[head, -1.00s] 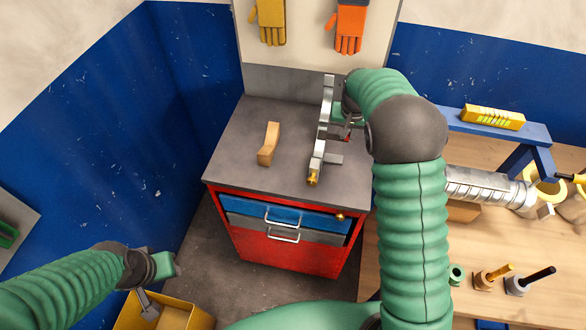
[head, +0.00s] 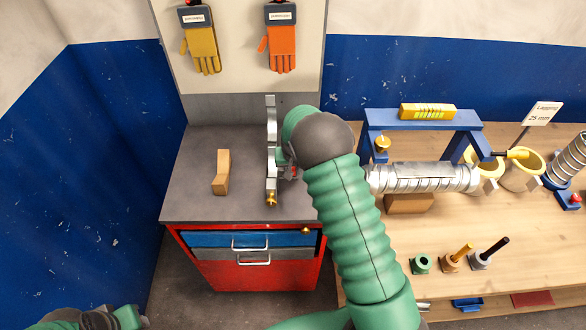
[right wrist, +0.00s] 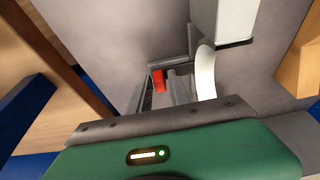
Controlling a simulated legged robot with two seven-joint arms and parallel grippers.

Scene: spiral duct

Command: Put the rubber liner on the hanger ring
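The hanger ring (head: 271,150) stands on the grey cabinet top and shows nearly edge-on in the head view, with a brass fitting at its near end. In the right wrist view a pale curved band (right wrist: 205,70) that looks like part of it lies just beyond my gripper. My right gripper (head: 290,160) is close against the ring's right side, mostly hidden behind my arm. A small red piece (right wrist: 158,80) shows between its grey finger parts; I cannot tell what it is. I cannot make out a rubber liner. My left gripper (head: 130,318) is cut off at the bottom left.
A tan block (head: 221,172) lies left of the ring on the cabinet top (head: 195,150). To the right, a wooden bench (head: 440,250) holds a spiral duct (head: 425,178), a blue frame (head: 372,122) and several small tools. A glove board (head: 235,75) stands behind the cabinet.

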